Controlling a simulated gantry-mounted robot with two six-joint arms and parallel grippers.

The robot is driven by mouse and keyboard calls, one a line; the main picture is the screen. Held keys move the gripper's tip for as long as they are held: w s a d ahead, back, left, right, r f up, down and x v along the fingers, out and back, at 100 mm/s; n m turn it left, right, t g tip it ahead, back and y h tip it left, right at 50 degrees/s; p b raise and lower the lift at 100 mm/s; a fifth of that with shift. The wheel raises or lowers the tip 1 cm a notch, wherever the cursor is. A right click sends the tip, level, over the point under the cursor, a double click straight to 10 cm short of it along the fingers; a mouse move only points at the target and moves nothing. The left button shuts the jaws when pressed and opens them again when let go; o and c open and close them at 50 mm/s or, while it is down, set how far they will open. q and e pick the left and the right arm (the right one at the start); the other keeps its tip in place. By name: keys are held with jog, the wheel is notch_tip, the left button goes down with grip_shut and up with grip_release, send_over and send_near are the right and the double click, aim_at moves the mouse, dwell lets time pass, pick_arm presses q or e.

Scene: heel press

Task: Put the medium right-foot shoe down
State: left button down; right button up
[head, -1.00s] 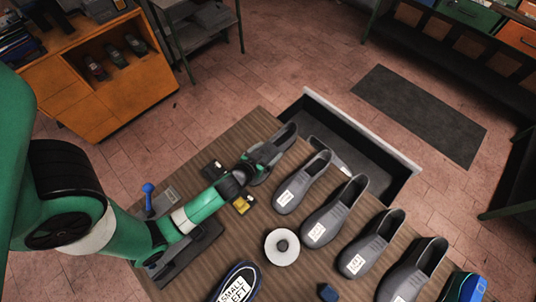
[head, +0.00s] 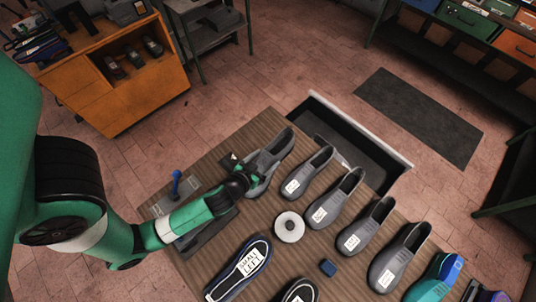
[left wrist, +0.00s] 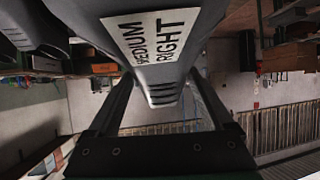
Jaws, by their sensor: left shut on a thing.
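The medium right-foot shoe (head: 276,149) is grey and sits at the far end of the row of shoes, by the table's back corner. Whether the shoe touches the wooden table (head: 240,133) is hard to tell. My right gripper is not in view.
A grey shoe (head: 308,173) stands just right of the held one, with several more beyond it. A blue-handled lever (head: 176,184) stands left of my arm.

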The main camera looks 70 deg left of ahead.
aim_at(269, 166)
pick_arm(q)
jog(key=shift+s+d+r, duration=0.4)
jog(key=shift+d, duration=0.05)
jog(key=shift+w, duration=0.1)
jog(key=shift+r, duration=0.2)
jog(key=r+p, duration=0.1)
jog(key=d+r+p, duration=0.1)
jog(key=w+r+p, duration=0.1)
jog(key=shift+w+d+r+m, duration=0.1)
jog(key=shift+d+r+m, duration=0.05)
jog(key=shift+d+m, duration=0.15)
jog(key=w+d+r+m+t+h+p, duration=0.1)
jog(key=w+d+r+m+h+p, duration=0.1)
jog(key=d, duration=0.4)
jog(key=w+d+r+m+t+h+p, duration=0.1)
jog(key=w+d+r+m+h+p, duration=0.1)
jog(key=d, duration=0.5)
jog(key=shift+w+r+m+t+h+p, duration=0.3)
jog(key=shift+r+m+h+p, duration=0.5)
jog(key=shift+r+m+h, duration=0.75)
